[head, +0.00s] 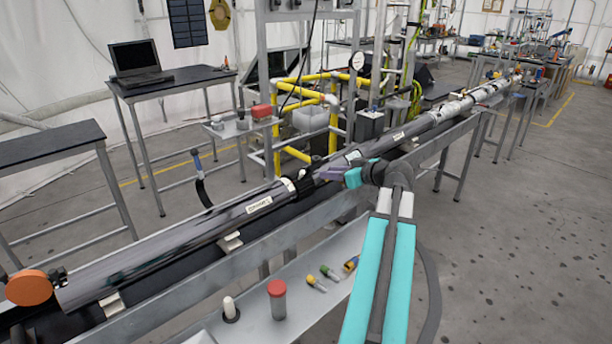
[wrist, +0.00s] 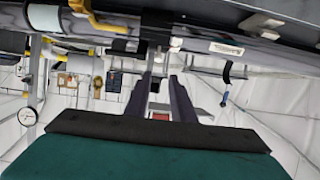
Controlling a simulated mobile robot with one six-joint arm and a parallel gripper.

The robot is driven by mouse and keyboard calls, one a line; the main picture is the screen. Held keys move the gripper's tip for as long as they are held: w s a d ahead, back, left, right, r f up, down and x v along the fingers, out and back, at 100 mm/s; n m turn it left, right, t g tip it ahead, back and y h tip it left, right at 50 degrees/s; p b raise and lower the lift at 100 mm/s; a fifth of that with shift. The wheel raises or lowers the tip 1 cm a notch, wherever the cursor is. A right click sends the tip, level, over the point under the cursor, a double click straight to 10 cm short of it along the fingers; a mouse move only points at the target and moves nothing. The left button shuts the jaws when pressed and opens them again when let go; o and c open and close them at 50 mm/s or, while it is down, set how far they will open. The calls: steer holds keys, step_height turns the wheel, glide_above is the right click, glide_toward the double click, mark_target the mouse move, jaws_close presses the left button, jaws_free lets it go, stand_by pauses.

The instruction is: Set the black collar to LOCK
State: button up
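The black collar (head: 304,186) is a dark band around the long grey tube, just right of a white ring (head: 289,185) in the head view. In the wrist view, the dark collar (wrist: 155,36) is beyond my fingertips. My gripper (head: 318,174) is at the tube beside the collar, its purple-grey fingers partly covering that stretch. In the wrist view, my gripper (wrist: 166,72) has two fingers apart with a gap between them. I cannot tell whether they touch the collar. No LOCK marking or collar setting is readable.
The grey tube (head: 180,240) lies along a metal rail bench. A red-capped jar (head: 277,299), a white-topped peg (head: 230,309) and several small yellow and green tools (head: 323,278) are on the lower shelf. Yellow pipework (head: 333,120) stands behind. The floor at right is clear.

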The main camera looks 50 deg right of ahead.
steer(key=shift+d, duration=0.2)
steer(key=p, duration=0.5)
glide_toward(304, 172)
steer(key=x, duration=0.7)
steer(key=shift+w, duration=0.15)
steer(key=shift+w+f, duration=0.35)
steer(key=shift+w, duration=0.2)
